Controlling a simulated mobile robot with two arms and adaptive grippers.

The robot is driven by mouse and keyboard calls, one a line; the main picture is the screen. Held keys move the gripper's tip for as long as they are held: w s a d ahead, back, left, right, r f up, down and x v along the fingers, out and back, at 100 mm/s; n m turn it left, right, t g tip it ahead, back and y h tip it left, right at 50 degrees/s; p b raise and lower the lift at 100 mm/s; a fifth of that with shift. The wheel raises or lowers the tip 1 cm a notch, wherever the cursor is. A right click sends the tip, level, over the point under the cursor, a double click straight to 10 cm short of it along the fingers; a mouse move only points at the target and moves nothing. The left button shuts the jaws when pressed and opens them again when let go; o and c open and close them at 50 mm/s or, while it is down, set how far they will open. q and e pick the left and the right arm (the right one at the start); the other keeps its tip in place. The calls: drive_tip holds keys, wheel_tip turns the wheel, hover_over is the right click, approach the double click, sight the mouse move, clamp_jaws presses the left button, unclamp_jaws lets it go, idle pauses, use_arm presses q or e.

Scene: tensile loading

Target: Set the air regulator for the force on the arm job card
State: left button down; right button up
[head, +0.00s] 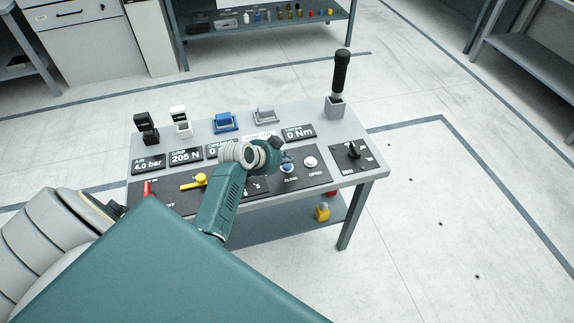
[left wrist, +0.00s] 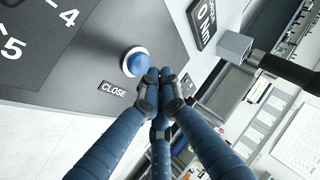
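My left gripper (head: 272,158) is above the control bench, beside the blue CLOSE button (head: 287,168). In the left wrist view its fingers (left wrist: 160,76) converge with their tips together and nothing seen between them. The blue button (left wrist: 135,62) is just beyond the tips; I cannot tell if they touch. Part of a printed scale (left wrist: 65,17) with 4 and 5 shows left of the button; its knob is out of frame there and hidden by my arm in the head view. The AIR display (head: 149,164) reads 4.0 bar and GRIP (head: 186,156) reads 205 N. The white job card (head: 259,137) is partly hidden, its text unreadable.
A red lever (head: 148,188) and a yellow handle (head: 194,181) are left of my arm. A white OPEN button (head: 310,162) and an Nm knob (head: 353,150) are to the right. A black-handled tool (head: 341,72) stands upright in a holder at the back right.

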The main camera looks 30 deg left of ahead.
sight(287, 166)
use_arm(q)
drive_tip(key=shift+f, duration=0.1)
idle(0.4)
drive_tip(key=shift+f, duration=0.4)
drive_tip(key=shift+f+b, duration=0.2)
drive_tip(key=shift+b, duration=0.2)
drive_tip(key=shift+f, duration=0.3)
idle(0.4)
idle(0.8)
drive_tip(key=shift+s, duration=0.1)
idle(1.3)
